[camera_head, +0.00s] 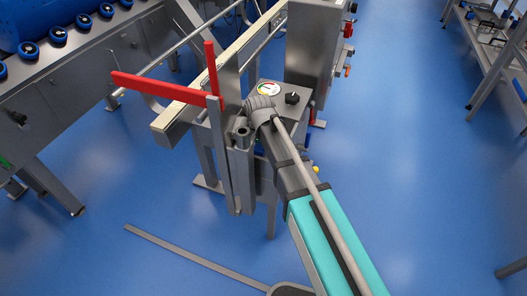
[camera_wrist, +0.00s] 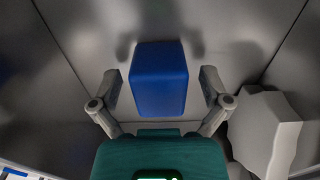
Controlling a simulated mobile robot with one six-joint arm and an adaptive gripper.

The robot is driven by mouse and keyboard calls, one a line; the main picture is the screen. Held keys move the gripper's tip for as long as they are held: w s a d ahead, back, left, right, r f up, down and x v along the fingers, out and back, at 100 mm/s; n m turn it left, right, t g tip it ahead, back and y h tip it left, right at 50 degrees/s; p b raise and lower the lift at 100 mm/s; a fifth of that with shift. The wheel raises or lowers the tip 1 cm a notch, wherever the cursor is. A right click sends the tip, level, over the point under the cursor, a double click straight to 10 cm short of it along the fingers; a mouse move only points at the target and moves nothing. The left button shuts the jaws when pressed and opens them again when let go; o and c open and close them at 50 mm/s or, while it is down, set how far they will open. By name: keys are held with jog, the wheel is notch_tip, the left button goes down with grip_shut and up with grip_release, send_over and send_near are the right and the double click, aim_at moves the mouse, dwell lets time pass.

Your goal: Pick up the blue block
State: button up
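The blue block (camera_wrist: 158,80) is in the middle of the wrist view, in front of a grey metal surface. My gripper (camera_wrist: 162,84) is open, with one finger to the left of the block and one to the right. A narrow gap shows between each finger and the block, so nothing appears gripped. In the head view I cannot make out the block or my gripper's fingers; my arm reaches into the grey metal machine there.
A pale grey angular piece (camera_wrist: 265,132) lies close to the right finger. Metal walls surround the space. In the head view, red bars (camera_head: 160,89) stick out by the machine (camera_head: 312,45), with a conveyor (camera_head: 75,45) at left and a rack (camera_head: 500,60) at right. Blue floor (camera_head: 420,180) is open.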

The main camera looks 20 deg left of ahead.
aim_at(260, 146)
jog(key=c, duration=1.2)
jog(key=shift+r, duration=0.2)
notch_tip(260, 146, up, 18)
jog(key=p, duration=1.8)
jog(key=shift+f, duration=0.2)
